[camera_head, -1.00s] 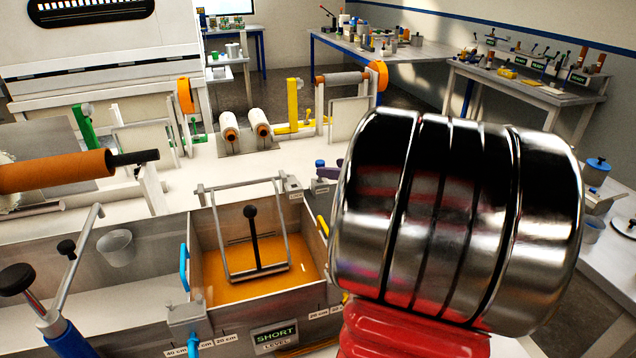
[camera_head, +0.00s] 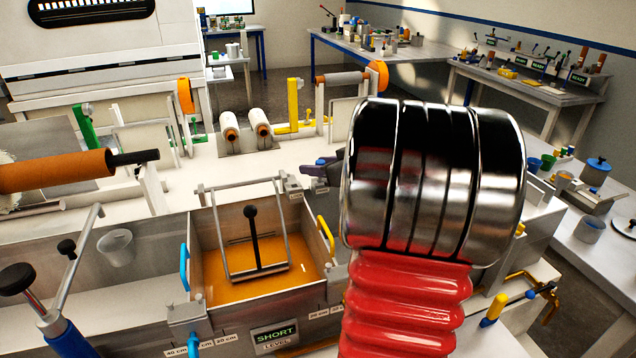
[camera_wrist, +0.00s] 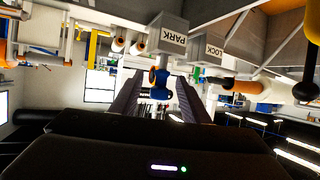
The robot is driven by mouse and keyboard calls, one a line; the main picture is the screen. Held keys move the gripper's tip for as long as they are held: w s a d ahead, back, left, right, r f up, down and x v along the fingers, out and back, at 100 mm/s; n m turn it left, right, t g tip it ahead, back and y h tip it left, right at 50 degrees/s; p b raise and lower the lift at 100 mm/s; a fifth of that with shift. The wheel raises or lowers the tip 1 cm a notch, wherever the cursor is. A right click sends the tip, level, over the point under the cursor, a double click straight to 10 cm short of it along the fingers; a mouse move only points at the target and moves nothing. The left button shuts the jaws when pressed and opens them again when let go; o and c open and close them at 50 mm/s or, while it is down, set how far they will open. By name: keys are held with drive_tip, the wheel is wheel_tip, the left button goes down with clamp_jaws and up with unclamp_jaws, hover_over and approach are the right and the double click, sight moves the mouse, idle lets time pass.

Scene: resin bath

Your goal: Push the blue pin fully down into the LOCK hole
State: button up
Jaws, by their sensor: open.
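The blue pin (camera_wrist: 160,86) shows in the wrist view between the two dark fingers of my gripper (camera_wrist: 159,75). The jaws are open, with a gap visible around the pin. The pin is in line with the block labelled PARK (camera_wrist: 173,40) and appears to stand at it. The block labelled LOCK (camera_wrist: 214,50) is beside it, with no pin seen in it; its hole is not visible. In the head view, my gripper (camera_head: 318,168) is at the bath's back right corner, near the LOCK block (camera_head: 293,184).
The bath (camera_head: 196,240) holds orange resin (camera_head: 240,290) and a metal frame with a black-knobbed lever (camera_head: 252,235). Yellow (camera_head: 325,233) and blue (camera_head: 184,265) handles are on its sides. White rollers (camera_head: 243,122) stand behind. My arm blocks the right side.

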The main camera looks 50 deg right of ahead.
drive_tip(key=x, duration=0.3)
drive_tip(key=shift+w, duration=0.1)
drive_tip(key=shift+c, duration=0.2)
clamp_jaws()
idle(0.6)
